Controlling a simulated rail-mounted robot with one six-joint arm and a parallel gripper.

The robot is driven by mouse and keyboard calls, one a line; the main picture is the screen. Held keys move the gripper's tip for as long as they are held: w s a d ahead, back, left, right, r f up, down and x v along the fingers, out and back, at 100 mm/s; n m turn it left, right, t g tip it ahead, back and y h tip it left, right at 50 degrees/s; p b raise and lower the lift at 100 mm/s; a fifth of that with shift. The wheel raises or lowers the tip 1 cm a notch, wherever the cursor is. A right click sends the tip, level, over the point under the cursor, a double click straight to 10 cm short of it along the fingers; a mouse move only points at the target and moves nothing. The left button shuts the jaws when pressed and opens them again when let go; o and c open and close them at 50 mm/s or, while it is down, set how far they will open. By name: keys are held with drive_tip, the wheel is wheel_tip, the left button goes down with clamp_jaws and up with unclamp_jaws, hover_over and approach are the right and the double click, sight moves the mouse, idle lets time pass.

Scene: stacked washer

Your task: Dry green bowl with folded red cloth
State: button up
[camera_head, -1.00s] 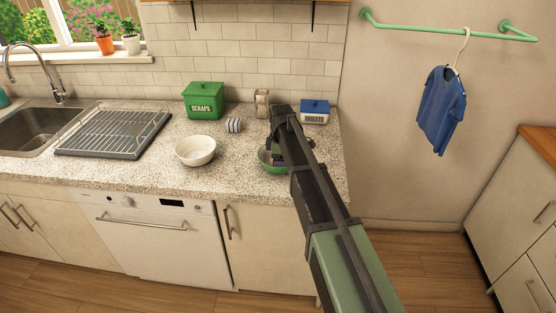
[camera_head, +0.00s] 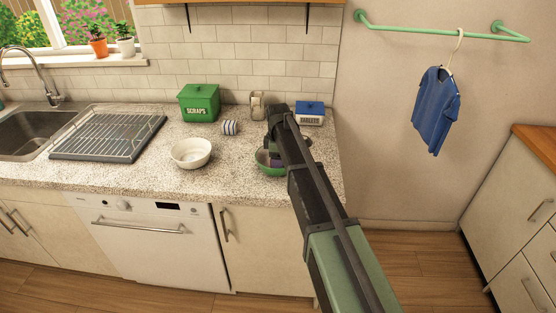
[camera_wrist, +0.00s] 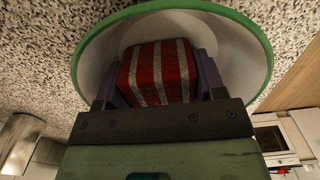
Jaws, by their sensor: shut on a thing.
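The green bowl (camera_head: 265,167) sits on the counter near its right end, largely hidden behind my arm in the head view. In the wrist view the bowl (camera_wrist: 88,62) shows its green rim and pale inside. My gripper (camera_wrist: 160,85) reaches into the bowl and is shut on the folded red cloth (camera_wrist: 158,70), which has pale stripes. The cloth is inside the bowl. Whether it touches the bowl's wall or bottom I cannot tell. The cloth is hidden by my arm in the head view.
A white bowl (camera_head: 191,153) stands left of the green bowl. Behind are a green scraps box (camera_head: 199,103), a striped cup (camera_head: 230,127) lying on its side, a glass holder (camera_head: 257,105) and a blue-lidded box (camera_head: 310,114). A dish rack (camera_head: 108,137) is beside the sink.

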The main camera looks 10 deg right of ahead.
drive_tip(key=shift+a, duration=0.1)
drive_tip(key=shift+w+a, duration=0.2)
drive_tip(key=shift+a, duration=0.5)
drive_tip(key=shift+s, duration=0.15)
drive_tip(key=shift+s+a+f, duration=0.1)
drive_tip(key=shift+s+a, duration=0.1)
drive_tip(key=shift+s, duration=0.4)
drive_tip(key=shift+w+d, duration=0.25)
drive_tip(key=shift+d, duration=0.25)
idle(0.4)
wheel_tip(320, 180, up, 10)
drive_tip(key=p, duration=1)
